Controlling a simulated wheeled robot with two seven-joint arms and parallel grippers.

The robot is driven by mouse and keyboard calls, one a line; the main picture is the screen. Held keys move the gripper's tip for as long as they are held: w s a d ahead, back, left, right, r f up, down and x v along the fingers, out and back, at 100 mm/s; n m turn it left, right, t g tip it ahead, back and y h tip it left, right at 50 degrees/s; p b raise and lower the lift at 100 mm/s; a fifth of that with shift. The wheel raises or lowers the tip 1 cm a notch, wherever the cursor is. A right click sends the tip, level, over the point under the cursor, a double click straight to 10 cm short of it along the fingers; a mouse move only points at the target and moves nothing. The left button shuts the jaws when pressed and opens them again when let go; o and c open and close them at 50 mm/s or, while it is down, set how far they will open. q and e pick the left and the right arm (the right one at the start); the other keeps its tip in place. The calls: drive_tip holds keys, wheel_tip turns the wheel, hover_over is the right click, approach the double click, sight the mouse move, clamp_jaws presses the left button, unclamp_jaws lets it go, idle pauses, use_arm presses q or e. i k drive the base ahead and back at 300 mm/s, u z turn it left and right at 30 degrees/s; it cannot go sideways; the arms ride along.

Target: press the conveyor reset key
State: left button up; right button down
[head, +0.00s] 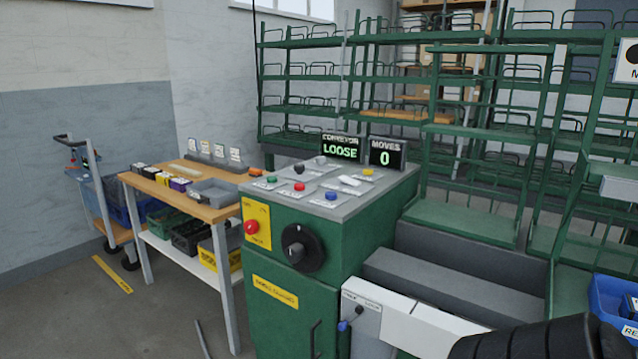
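The green control cabinet (345,238) stands in the middle of the head view. Its grey sloped top (345,212) carries several small controls: a green button (271,180), a red button (299,187), a blue button (331,196), a black knob (298,169), a yellow button (368,172) and a white lever-like piece (350,181). Their labels are too small to read, so I cannot tell which is the conveyor reset key. A display (341,149) behind them reads "CONVEYOR LOOSE"; another (387,153) reads "MOVES 0". Neither of my grippers is in view.
A wooden workbench (205,211) with trays and small boxes stands left of the cabinet. A large black dial (302,248) and a red button (251,227) are on the cabinet's front. Green racks (470,218) fill the back right. A blue bin (612,300) is at right.

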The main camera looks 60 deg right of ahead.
sight(330, 195)
drive_tip(key=z, duration=0.9)
drive_tip(key=i, duration=1.15)
drive_tip(key=z, duration=1)
